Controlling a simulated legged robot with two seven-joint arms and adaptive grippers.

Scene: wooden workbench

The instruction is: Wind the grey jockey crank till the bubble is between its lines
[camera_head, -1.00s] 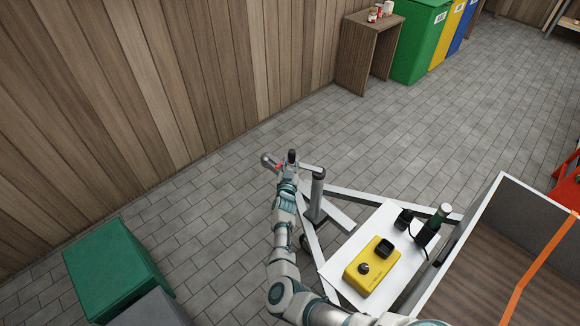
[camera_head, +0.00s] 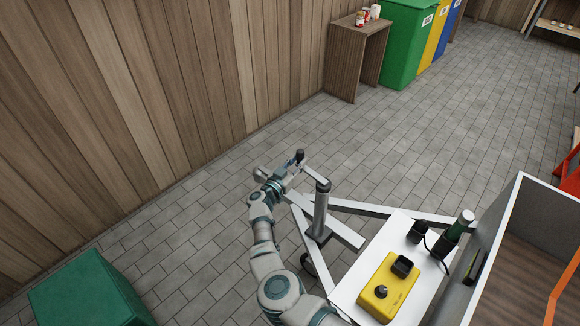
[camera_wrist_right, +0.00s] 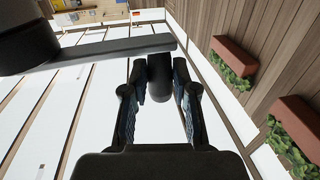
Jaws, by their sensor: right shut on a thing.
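The grey jockey crank (camera_head: 315,174) sits on top of the upright jockey post (camera_head: 321,212) on the trailer's pale frame. Its arm points up and left from the post top, with a dark handle (camera_head: 299,155) at the end. My right gripper (camera_head: 290,167) is at this handle. In the right wrist view its fingers (camera_wrist_right: 160,82) are shut around the dark handle (camera_wrist_right: 160,66), and the grey crank arm (camera_wrist_right: 100,52) runs left from there. A yellow box (camera_head: 388,290) with a dark knob and dark square lies on the white board. I cannot make out a bubble. My left gripper is out of view.
The white board (camera_head: 410,232) and the trailer's grey-walled bed (camera_head: 512,215) are at lower right. A green box (camera_head: 85,290) stands at lower left. A wooden wall (camera_head: 150,100) runs along the left. Paved floor (camera_head: 420,150) behind the frame is clear.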

